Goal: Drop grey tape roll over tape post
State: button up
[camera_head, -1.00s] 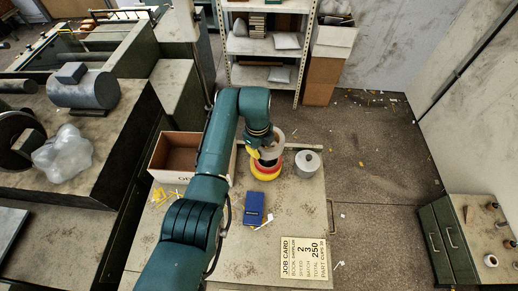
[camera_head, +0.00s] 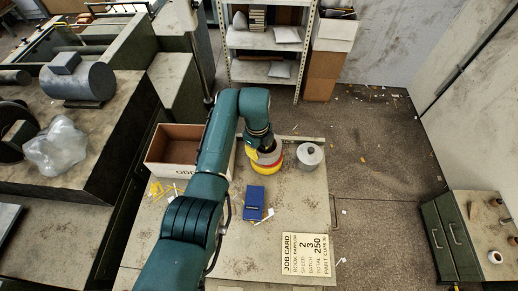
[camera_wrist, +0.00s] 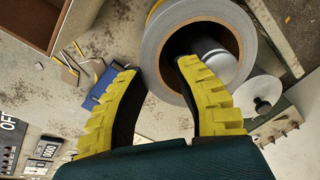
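The grey tape roll (camera_head: 268,157) lies on top of the red and yellow rings (camera_head: 268,168) in the head view. In the wrist view the roll (camera_wrist: 153,38) is a wide ring with a tan inner core, and the grey tape post (camera_wrist: 215,55) shows inside its hole, so the roll is around the post. My gripper (camera_wrist: 158,66) has its yellow fingers apart at the roll's near wall, one outside and one over the hole. A gap shows by the inner finger. In the head view my gripper (camera_head: 254,153) partly hides the roll.
A grey round piece with a dark knob (camera_head: 309,156) stands right of the stack. A blue box (camera_head: 254,202) and a job card (camera_head: 306,254) lie nearer on the table. An open carton (camera_head: 180,169) stands at left, with yellow scraps (camera_head: 161,190) before it.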

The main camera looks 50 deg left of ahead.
jog(key=shift+w, duration=0.1)
notch_tip(320, 180, up, 12)
jog(key=shift+s, duration=0.35)
dwell(0.8)
